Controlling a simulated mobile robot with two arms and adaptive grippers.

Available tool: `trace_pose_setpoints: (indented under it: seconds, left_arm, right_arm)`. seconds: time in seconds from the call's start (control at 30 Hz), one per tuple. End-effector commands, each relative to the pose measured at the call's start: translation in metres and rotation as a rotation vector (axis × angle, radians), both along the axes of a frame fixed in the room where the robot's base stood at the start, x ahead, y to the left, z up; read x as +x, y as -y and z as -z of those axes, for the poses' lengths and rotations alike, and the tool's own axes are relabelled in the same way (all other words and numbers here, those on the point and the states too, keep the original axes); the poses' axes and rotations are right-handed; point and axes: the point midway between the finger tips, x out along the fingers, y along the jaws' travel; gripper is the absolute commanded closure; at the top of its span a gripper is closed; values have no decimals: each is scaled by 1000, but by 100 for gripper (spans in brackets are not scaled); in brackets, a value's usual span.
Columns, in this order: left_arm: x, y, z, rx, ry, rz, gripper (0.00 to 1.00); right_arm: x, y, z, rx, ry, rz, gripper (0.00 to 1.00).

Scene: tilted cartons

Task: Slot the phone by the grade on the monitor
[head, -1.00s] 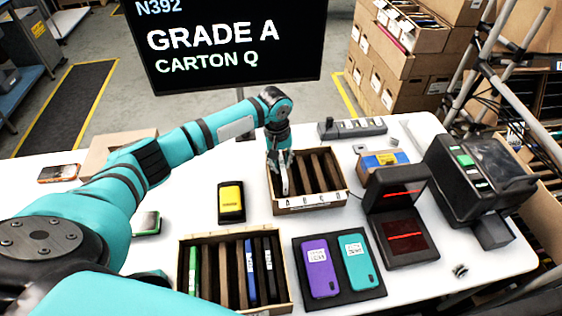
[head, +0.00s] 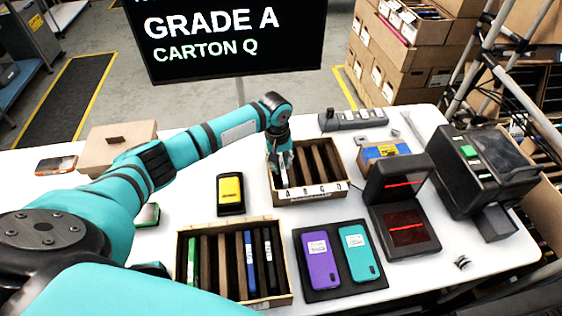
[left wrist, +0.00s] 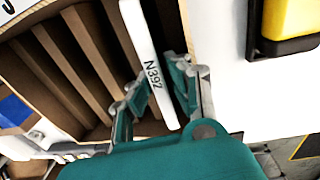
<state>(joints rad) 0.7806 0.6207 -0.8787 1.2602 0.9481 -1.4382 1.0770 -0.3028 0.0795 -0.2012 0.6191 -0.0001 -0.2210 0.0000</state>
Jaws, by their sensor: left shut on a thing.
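My left gripper (head: 281,160) is shut on a white-edged phone (left wrist: 152,62) whose edge reads N392 in the left wrist view. The phone stands on edge, within the leftmost slot of the back carton (head: 312,195); I cannot tell whether it touches the bottom. That carton has brown dividers and slot letters along its front, and its other slots look empty. The monitor (head: 228,68) reads GRADE A, CARTON Q. A second carton (head: 236,308) stands at the front with several phones in it. My right gripper is not in view.
A black mat (head: 340,284) holds a purple phone (head: 321,262) and a teal phone (head: 357,252). A yellow-screened device (head: 231,188) lies left of the back carton. A red-lit scanner (head: 405,235) and a black printer (head: 480,180) stand at the right.

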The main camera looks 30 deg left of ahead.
Motion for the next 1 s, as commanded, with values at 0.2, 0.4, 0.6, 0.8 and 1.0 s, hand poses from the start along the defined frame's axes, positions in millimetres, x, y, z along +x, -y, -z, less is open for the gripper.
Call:
trace_pose_setpoints:
  seconds: [0.2, 0.4, 0.6, 0.8, 1.0]
  left_arm:
    - [0, 0, -1, -1, 1, 0, 100]
    - [0, 0, -1, -1, 1, 0, 100]
    - [0, 0, 1, -1, 1, 0, 100]
    - [0, 0, 4, -1, 1, 1, 100]
    - [0, 0, 5, -1, 1, 1, 100]
  right_arm:
    - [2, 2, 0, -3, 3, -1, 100]
    - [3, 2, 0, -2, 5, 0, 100]
    - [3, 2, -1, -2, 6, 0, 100]
    - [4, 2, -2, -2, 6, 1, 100]
    - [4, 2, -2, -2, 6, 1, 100]
